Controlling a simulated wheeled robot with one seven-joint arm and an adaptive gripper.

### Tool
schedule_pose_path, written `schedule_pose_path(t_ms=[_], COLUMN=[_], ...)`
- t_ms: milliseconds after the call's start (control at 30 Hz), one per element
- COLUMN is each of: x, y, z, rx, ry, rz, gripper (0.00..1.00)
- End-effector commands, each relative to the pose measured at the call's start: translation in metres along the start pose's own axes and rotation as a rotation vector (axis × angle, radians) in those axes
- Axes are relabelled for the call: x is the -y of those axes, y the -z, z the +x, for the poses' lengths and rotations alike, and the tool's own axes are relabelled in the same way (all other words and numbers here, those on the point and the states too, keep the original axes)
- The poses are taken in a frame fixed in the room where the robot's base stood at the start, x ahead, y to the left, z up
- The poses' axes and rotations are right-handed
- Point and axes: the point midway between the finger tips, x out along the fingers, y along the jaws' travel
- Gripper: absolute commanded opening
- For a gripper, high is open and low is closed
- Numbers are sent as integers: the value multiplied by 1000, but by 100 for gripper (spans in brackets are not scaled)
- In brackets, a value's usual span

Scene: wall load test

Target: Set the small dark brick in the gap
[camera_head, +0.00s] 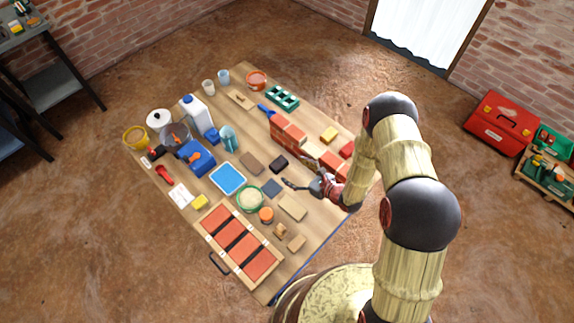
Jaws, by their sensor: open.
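The small dark brick (278,163) lies on the wooden table, left of the brick wall.
Around the dark brick lie a brown block (251,163), a slate-grey square (271,187) and a blue tray (228,179). A bowl of pale grains (250,199), a tan block (292,207) and a crate with orange panels (238,242) stand nearer. The table is crowded on the left.

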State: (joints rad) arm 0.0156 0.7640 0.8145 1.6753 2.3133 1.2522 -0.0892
Motion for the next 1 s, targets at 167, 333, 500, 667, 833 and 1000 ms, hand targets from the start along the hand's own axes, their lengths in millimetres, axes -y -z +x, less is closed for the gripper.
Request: schedule_pose_path(t_ms=[167, 333, 500, 667, 833, 1000], x=[0, 0, -1, -10, -32, -60], y=[0, 0, -17, -78, -156, -216], z=[-16, -19, -19, -24, -45, -79], rx=[1, 1, 15, 60, 103, 118], ry=[0, 0, -26, -128, -281, -423], rz=[0, -1, -29, -142, -330, -538], gripper=[78, 78, 78, 78, 78, 78])
